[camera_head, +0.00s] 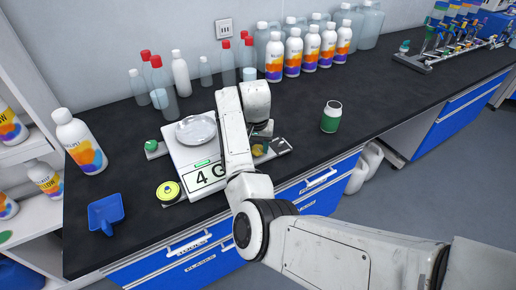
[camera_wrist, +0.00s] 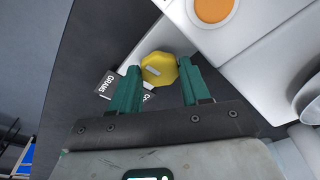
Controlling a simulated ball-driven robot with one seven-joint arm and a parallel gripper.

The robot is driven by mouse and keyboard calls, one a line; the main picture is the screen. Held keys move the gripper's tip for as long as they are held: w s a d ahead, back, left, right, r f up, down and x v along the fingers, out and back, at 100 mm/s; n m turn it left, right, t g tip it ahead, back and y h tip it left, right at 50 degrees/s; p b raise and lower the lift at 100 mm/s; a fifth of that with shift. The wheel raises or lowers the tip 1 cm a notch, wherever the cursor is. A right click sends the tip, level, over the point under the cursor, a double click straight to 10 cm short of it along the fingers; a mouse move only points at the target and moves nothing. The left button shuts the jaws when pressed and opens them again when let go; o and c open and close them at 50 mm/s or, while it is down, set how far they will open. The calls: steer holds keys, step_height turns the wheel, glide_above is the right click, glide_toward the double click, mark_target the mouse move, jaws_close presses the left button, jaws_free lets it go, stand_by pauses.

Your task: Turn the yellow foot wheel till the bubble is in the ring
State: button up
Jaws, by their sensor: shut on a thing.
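A white balance (camera_head: 178,153) with a clear dish on top stands on the black bench. The yellow foot wheel (camera_wrist: 160,68) is between the green fingertips of my gripper (camera_wrist: 159,72) in the wrist view, with a finger on each side. In the head view the yellow wheel (camera_head: 258,150) shows only partly below my gripper. A round yellow-green level with a dark rim (camera_head: 168,190) is at the balance's front left corner. It is too small to tell where its bubble lies. A green knob (camera_head: 152,145) is at the balance's back left.
A blue scoop (camera_head: 105,213) and a printed white bottle (camera_head: 80,141) are on the left. A green jar (camera_head: 331,117) stands right of my arm. Several bottles line the wall behind. An orange disc (camera_wrist: 213,9) on a white surface shows in the wrist view.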

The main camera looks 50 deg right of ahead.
steer(key=m, duration=0.4)
steer(key=shift+w+m+g+b, duration=0.1)
steer(key=shift+m+g+b, duration=0.2)
steer(key=shift+m, duration=0.1)
steer(key=shift+f+m+b, duration=0.1)
steer(key=shift+m+b, duration=0.3)
steer(key=shift+m, duration=0.7)
steer(key=shift+m+g, duration=0.4)
steer(key=shift+m, duration=0.7)
steer(key=shift+b, duration=0.35)
steer(key=shift+w+m+b, duration=0.1)
steer(key=shift+m+b, duration=0.45)
steer(key=shift+m, duration=0.65)
steer(key=shift+m+g+b, duration=0.3)
steer(key=shift+m, duration=0.8)
